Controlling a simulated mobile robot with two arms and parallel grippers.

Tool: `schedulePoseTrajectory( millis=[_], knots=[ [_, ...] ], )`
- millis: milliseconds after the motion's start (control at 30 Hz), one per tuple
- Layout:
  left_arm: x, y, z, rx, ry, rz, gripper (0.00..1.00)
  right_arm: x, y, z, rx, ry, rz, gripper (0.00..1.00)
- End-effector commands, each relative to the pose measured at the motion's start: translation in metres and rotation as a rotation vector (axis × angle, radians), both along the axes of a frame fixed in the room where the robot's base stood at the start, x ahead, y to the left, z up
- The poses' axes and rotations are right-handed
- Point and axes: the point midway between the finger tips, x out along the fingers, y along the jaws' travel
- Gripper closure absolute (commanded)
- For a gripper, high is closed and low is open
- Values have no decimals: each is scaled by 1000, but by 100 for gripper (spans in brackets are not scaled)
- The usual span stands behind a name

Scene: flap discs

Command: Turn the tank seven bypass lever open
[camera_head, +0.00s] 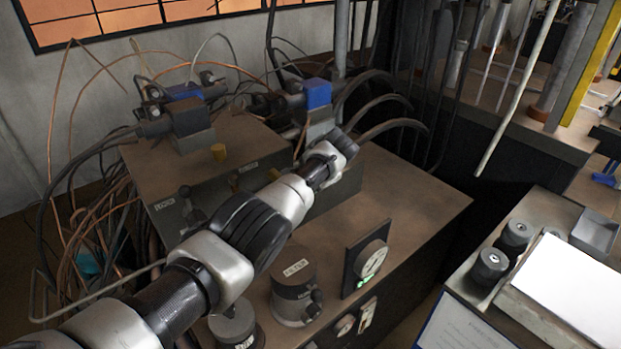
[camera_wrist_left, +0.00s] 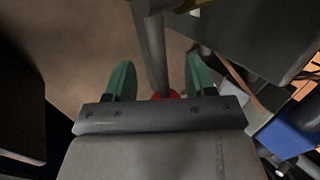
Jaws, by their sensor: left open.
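My left gripper (camera_wrist_left: 160,76) is open, with its two green fingers spread apart in the left wrist view. A grey rod (camera_wrist_left: 157,45) runs down between the fingers. A small red part (camera_wrist_left: 166,95) shows between them at the gripper's dark crossbar, partly hidden. I cannot tell whether the rod or the red part is the bypass lever, or whether the fingers touch either. In the head view my left arm reaches over the brown bench, and its fingers are hidden behind the wrist. No tank seven label is readable. My right gripper is not in view.
Loose cables and hoses crowd the back and left. The bench's right part is clear.

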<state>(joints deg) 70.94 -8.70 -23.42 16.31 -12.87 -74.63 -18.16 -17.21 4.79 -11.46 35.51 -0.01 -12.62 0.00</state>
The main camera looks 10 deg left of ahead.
Motion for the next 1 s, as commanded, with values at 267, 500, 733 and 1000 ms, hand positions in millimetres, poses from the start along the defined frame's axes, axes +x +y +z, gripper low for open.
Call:
schedulePoseTrajectory(
  millis=[267,500,733,1000],
  knots=[
    [-3,-4,9,1,3,2,45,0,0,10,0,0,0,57],
    [-14,-22,37,2,0,0,45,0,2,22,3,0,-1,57],
    [-26,-43,69,2,0,-4,45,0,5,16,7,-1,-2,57],
    [-32,-54,88,2,1,-5,45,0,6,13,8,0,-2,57]
  ],
)
